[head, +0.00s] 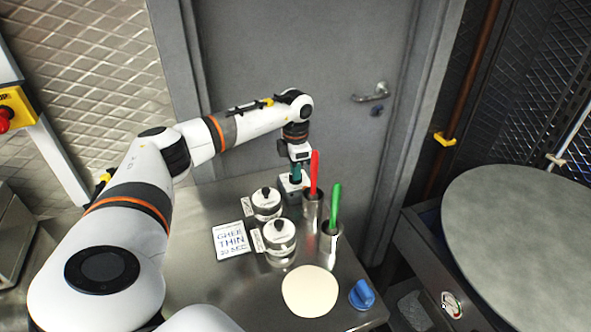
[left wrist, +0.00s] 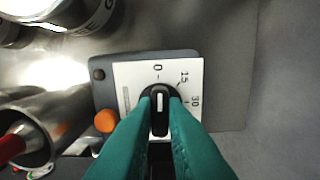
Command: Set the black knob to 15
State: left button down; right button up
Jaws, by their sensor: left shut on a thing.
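The black knob (left wrist: 160,118) sits on a white dial plate (left wrist: 132,76) marked 0, 15 and 30, on a grey box. Its white line points straight up in the left wrist view, at or close to the 0 mark. My left gripper (left wrist: 160,103) has its teal fingers on both sides of the knob and is shut on it. In the head view, my left gripper (head: 296,174) reaches down to the box (head: 286,187) at the table's far edge, and its fingers hide the knob. My right gripper is not in view.
Two metal cups with a red handle (head: 314,172) and a green handle (head: 335,203) stand close to the box. Two lidded pots (head: 279,239), a card (head: 230,241), a pale round disc (head: 310,291) and a blue object (head: 362,295) are on the steel table (head: 190,262). An orange button (left wrist: 106,121) is beside the dial.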

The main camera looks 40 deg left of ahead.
pick_arm(q)
jog(key=m+b, duration=0.1)
jog(key=m, duration=0.3)
jog(key=shift+r+m, duration=0.1)
jog(key=shift+m, duration=1.9)
jog(key=c, duration=1.5)
grip_release()
jog(key=shift+o, duration=0.2)
jog(key=shift+b, duration=0.3)
jog(key=shift+r, duration=0.35)
notch_tip(320, 180, up, 11)
jog(key=b, duration=0.2)
jog(key=shift+r, duration=0.15)
